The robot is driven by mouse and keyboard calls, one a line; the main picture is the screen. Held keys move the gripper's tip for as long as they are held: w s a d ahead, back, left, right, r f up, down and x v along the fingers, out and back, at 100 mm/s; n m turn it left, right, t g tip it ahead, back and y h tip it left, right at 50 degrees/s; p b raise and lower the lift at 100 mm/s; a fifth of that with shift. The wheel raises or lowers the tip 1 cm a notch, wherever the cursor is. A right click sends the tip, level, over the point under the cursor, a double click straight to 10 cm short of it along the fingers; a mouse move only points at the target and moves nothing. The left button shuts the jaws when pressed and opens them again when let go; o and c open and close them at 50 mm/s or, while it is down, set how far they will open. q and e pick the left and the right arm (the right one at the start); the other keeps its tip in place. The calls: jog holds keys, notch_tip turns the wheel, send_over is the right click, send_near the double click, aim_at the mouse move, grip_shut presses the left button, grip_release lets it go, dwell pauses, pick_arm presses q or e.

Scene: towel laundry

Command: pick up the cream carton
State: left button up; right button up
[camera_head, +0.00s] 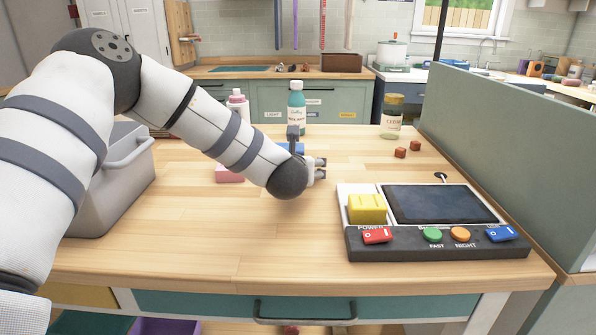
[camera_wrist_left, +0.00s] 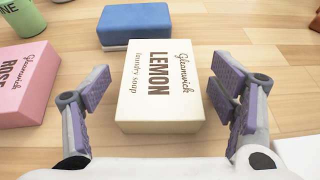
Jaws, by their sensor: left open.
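The cream carton (camera_wrist_left: 158,85), printed "Gleamwick LEMON laundry soap", lies flat on the wooden table in the left wrist view. In the head view it is hidden behind my left arm and gripper. My left gripper (camera_head: 319,169) is open above the table. In the left wrist view its fingers (camera_wrist_left: 163,88) stand on either side of the carton, with a gap on each side. I cannot tell how high the fingertips are above the table. My right gripper is in neither view.
A pink carton (camera_wrist_left: 22,83) lies left of the cream one, and a blue box (camera_wrist_left: 135,24) lies just beyond it. A teal bottle (camera_head: 297,112) stands behind. A grey bin (camera_head: 112,185) is at left, a control panel (camera_head: 440,243) at right. The table's front middle is clear.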

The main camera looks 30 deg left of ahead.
pick_arm(q)
jog(key=shift+r, duration=0.1)
jog(key=c, duration=1.4)
jog(key=shift+o, duration=0.2)
